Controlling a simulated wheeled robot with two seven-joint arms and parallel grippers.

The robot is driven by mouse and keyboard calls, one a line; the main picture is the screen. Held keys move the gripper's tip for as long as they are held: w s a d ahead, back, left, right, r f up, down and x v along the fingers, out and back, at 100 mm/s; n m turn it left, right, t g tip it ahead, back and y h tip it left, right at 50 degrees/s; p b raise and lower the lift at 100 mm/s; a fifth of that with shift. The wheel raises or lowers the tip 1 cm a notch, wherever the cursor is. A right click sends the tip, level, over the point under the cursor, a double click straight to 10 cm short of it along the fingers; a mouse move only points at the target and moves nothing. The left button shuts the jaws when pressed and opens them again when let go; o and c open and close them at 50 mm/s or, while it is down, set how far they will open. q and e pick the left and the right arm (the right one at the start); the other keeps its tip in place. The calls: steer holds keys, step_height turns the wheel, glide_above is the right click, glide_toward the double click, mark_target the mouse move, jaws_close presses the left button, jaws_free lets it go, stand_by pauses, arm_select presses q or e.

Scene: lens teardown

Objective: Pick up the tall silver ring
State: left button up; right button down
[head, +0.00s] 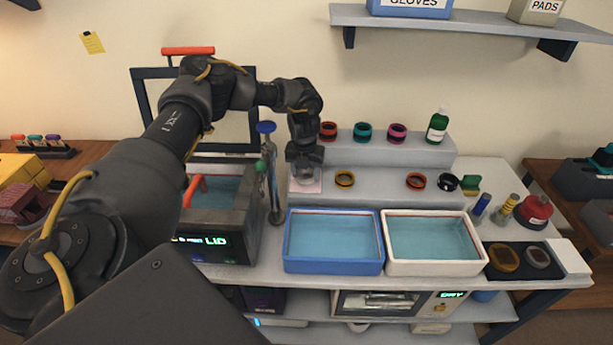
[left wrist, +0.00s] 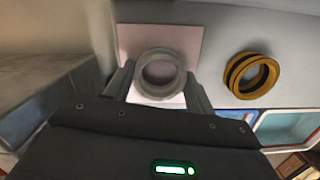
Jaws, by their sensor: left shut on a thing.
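The silver ring (left wrist: 160,73) shows in the left wrist view between the two fingers of my left gripper (left wrist: 158,88), which is shut on it. The ring is over a pale pink square pad (left wrist: 192,48); I cannot tell whether it touches the pad. In the head view my left gripper (head: 305,172) points down at the left end of the lower grey step, and the ring (head: 306,177) is mostly hidden under it. The pink pad (head: 306,187) shows around it. My right gripper is not in view.
A yellow-and-black ring (left wrist: 252,75) stands right of the gripper. Red (head: 328,131), teal (head: 363,132) and magenta (head: 397,133) rings stand on the upper step. Blue (head: 333,268) and white (head: 436,268) water trays are in front. A dark tank (head: 243,225) and a clamp stand (head: 275,190) are close on the left.

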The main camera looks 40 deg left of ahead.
arm_select(q)
steer(key=shift+r, duration=0.1)
steer(key=shift+r, duration=0.35)
step_height(320, 180, up, 9)
steer(key=b, duration=0.2)
steer(key=shift+b, duration=0.3)
